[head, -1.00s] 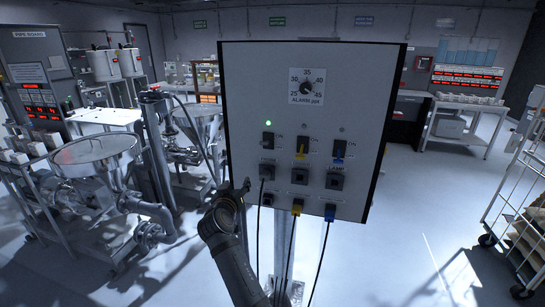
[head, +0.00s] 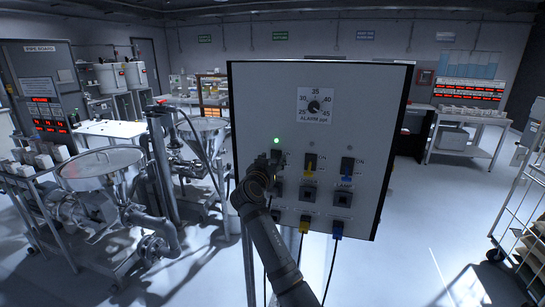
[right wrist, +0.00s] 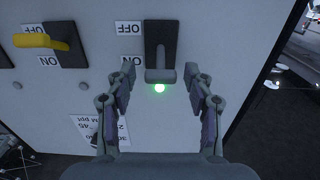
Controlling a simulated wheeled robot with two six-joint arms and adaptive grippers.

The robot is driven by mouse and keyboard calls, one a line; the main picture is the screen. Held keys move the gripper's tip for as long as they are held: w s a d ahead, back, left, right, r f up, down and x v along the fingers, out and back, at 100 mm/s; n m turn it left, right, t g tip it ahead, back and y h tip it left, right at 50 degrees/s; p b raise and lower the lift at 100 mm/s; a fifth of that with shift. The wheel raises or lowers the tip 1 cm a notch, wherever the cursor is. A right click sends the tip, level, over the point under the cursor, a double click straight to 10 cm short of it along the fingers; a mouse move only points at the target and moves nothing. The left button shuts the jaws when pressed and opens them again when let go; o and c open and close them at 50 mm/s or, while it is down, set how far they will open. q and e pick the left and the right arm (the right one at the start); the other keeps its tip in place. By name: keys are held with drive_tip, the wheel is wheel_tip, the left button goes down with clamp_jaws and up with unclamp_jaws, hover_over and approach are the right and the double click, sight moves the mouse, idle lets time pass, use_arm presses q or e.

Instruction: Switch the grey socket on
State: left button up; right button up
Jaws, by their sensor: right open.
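The white switch panel (head: 330,90) carries three switches in a row. The left switch has a grey lever (right wrist: 160,75), seen upside down in the right wrist view; the lever lies toward the ON end. Its lamp (head: 276,141) is lit green and also shows in the right wrist view (right wrist: 159,87). My right gripper (head: 268,162) is at this switch and partly hides it in the head view. In the right wrist view its fingers (right wrist: 152,76) are open, one each side of the lever; I cannot tell whether they touch it. My left gripper is not in view.
The yellow-levered switch (head: 310,163) and blue-levered switch (head: 347,167) sit to the right, their lamps unlit. Sockets and cables hang below, with a yellow plug (head: 305,224) and a blue plug (head: 338,229). The alarm dial (head: 315,105) is above. Open floor lies to the right.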

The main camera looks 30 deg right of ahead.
drive_tip(key=shift+w+d, duration=0.15)
drive_tip(key=shift+c, duration=0.3)
clamp_jaws()
drive_tip(key=shift+r+p, duration=0.2)
drive_tip(key=shift+p, duration=0.15)
drive_tip(key=p, duration=0.2)
drive_tip(key=r+g+y+p, duration=0.1)
drive_tip(key=p, duration=0.1)
drive_tip(key=shift+w+d+r+y, duration=0.15)
drive_tip(key=shift+d+y, duration=0.05)
drive_tip(key=shift+y, duration=0.1)
drive_tip(key=shift+f+g+y+p, duration=0.25)
drive_tip(key=shift+g+y+p, duration=0.1)
drive_tip(key=shift+g+y, duration=0.05)
drive_tip(key=shift+f, duration=0.1)
